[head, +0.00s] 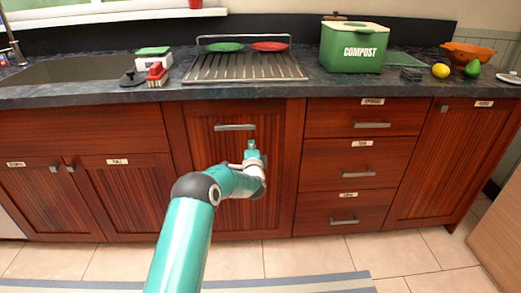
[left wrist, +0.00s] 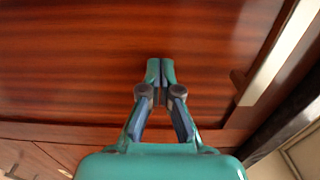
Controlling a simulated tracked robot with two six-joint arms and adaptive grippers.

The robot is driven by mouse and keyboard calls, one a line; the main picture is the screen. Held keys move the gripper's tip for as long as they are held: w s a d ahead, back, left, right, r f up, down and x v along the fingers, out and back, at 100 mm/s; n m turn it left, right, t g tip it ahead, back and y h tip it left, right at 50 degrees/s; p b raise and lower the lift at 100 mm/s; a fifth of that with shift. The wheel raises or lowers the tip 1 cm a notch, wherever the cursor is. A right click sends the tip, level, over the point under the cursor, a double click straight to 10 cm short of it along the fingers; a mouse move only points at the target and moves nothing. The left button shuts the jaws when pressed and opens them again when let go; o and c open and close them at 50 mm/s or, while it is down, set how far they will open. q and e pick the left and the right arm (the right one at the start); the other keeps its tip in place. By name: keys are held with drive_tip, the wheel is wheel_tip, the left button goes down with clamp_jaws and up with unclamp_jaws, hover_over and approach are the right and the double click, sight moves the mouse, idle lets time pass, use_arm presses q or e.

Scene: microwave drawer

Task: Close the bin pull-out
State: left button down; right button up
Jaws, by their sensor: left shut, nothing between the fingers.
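The bin pull-out (head: 225,112) is the tall red-brown wooden front with a horizontal metal handle (head: 235,127), below the dish rack. Its front looks flush or nearly flush with the cabinets beside it; I cannot tell whether a small gap is left. My left gripper (head: 251,146) is in front of it, below and slightly right of the handle. In the left wrist view, the gripper (left wrist: 160,62) is shut and empty, its fingertips at or very near the wood. The handle (left wrist: 275,55) is to the right there. My arm hides part of the front. My right gripper is not in view.
Three drawers (head: 358,157) are right of the pull-out, and cabinet doors (head: 85,190) are left. The dark countertop (head: 130,93) above holds a dish rack (head: 245,66), a green compost bin (head: 352,48) and a scrub brush (head: 157,75). A striped mat (head: 300,283) lies on the floor.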

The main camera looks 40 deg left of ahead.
use_arm(q)
drive_tip(key=shift+w+a+r, duration=0.1)
drive_tip(key=shift+r, duration=0.3)
drive_tip(key=p+v, duration=0.2)
drive_tip(key=v, duration=1.2)
drive_tip(key=s+d+f+g+h, duration=0.1)
drive_tip(key=s+d+f+h, duration=0.15)
drive_tip(key=d+f, duration=0.45)
drive_tip(key=s+d+f+m+g+h, duration=0.1)
drive_tip(key=s+d+f+h, duration=0.1)
drive_tip(key=d+f+h, duration=0.35)
drive_tip(key=s+d+f+g+h, duration=0.1)
drive_tip(key=s+d+f+h, duration=0.1)
drive_tip(key=d+f, duration=0.65)
drive_tip(key=s+d+f+n+g+h, duration=0.2)
drive_tip(key=s+d+f+g, duration=0.1)
drive_tip(key=s+d, duration=0.35)
drive_tip(key=s+d+f+n+g+h, duration=0.2)
drive_tip(key=s+d+f+n, duration=0.1)
drive_tip(key=s+d, duration=0.3)
drive_tip(key=s+d+n+g+h, duration=0.2)
drive_tip(key=s+n+g, duration=0.4)
drive_tip(key=s, duration=0.6)
wheel_tip(320, 180, up, 21)
drive_tip(key=n+t+p, duration=0.1)
drive_tip(key=p, duration=2)
drive_tip(key=shift+w+d+n+p, duration=0.25)
drive_tip(key=shift+w+n+p, duration=0.05)
drive_tip(key=shift+p, duration=0.05)
